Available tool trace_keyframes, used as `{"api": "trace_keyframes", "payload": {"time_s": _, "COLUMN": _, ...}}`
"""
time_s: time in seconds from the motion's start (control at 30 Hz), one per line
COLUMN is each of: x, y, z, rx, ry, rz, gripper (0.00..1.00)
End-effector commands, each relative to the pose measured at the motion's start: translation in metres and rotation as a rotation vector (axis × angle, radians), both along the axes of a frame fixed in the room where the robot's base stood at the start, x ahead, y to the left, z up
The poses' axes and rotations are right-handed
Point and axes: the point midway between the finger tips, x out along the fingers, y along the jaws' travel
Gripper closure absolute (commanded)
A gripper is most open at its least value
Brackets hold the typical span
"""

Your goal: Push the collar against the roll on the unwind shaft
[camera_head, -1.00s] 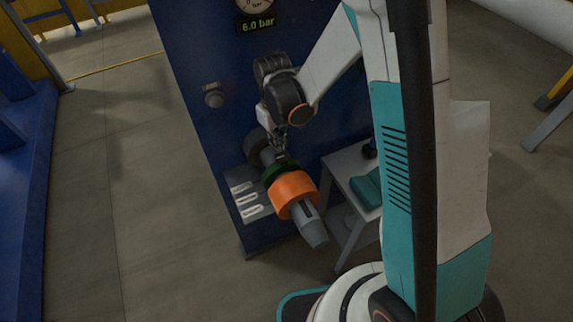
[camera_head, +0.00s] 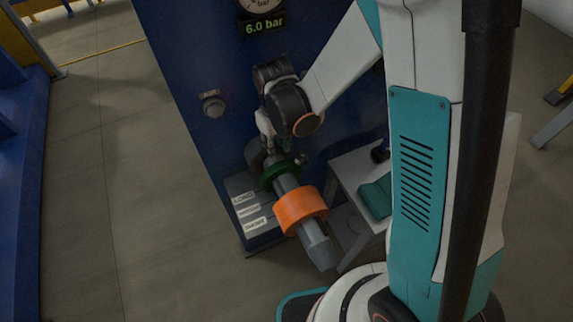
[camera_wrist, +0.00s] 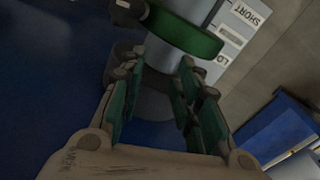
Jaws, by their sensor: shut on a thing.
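The grey unwind shaft (camera_head: 286,184) sticks out from the blue cabinet, sloping down to the right in the head view. An orange roll (camera_head: 301,211) sits around its outer part. The green collar (camera_head: 270,183) is around the shaft nearer the cabinet, with bare shaft between it and the roll. In the wrist view the collar (camera_wrist: 185,33) crosses the top, just beyond my fingertips. My gripper (camera_wrist: 164,62) has its green-padded fingers on both sides of the shaft, between the collar and the dark flange, shut on the shaft. The roll is outside the wrist view.
The blue cabinet (camera_head: 190,70) carries a gauge reading 6.0 bar and a round button (camera_head: 213,106). A plate with white labels (camera_head: 250,210) is below the shaft. A small table (camera_head: 349,170) with a teal item stands to the right.

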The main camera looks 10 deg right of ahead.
Motion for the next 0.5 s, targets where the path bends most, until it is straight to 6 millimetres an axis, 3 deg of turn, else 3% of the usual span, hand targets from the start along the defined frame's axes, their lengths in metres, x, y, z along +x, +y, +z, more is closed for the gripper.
{"api": "trace_keyframes", "payload": {"time_s": 0.03, "x": -0.0159, "y": 0.0014, "z": -0.0046, "rx": 0.003, "ry": 0.033, "rz": 0.006, "gripper": 0.97}}
{"api": "trace_keyframes", "payload": {"time_s": 0.2, "x": -0.0187, "y": 0.0004, "z": -0.0054, "rx": 0.002, "ry": 0.034, "rz": 0.005, "gripper": 0.81}}
{"api": "trace_keyframes", "payload": {"time_s": 0.27, "x": -0.0202, "y": -0.0003, "z": -0.0055, "rx": 0.002, "ry": 0.034, "rz": 0.004, "gripper": 0.79}}
{"api": "trace_keyframes", "payload": {"time_s": 0.3, "x": -0.021, "y": -0.0006, "z": -0.0055, "rx": 0.003, "ry": 0.033, "rz": 0.003, "gripper": 0.8}}
{"api": "trace_keyframes", "payload": {"time_s": 0.37, "x": -0.0219, "y": -0.0014, "z": -0.0053, "rx": 0.002, "ry": 0.032, "rz": 0.003, "gripper": 1.0}}
{"api": "trace_keyframes", "payload": {"time_s": 0.5, "x": -0.0235, "y": -0.003, "z": -0.0048, "rx": 0.001, "ry": 0.03, "rz": 0.001, "gripper": 1.0}}
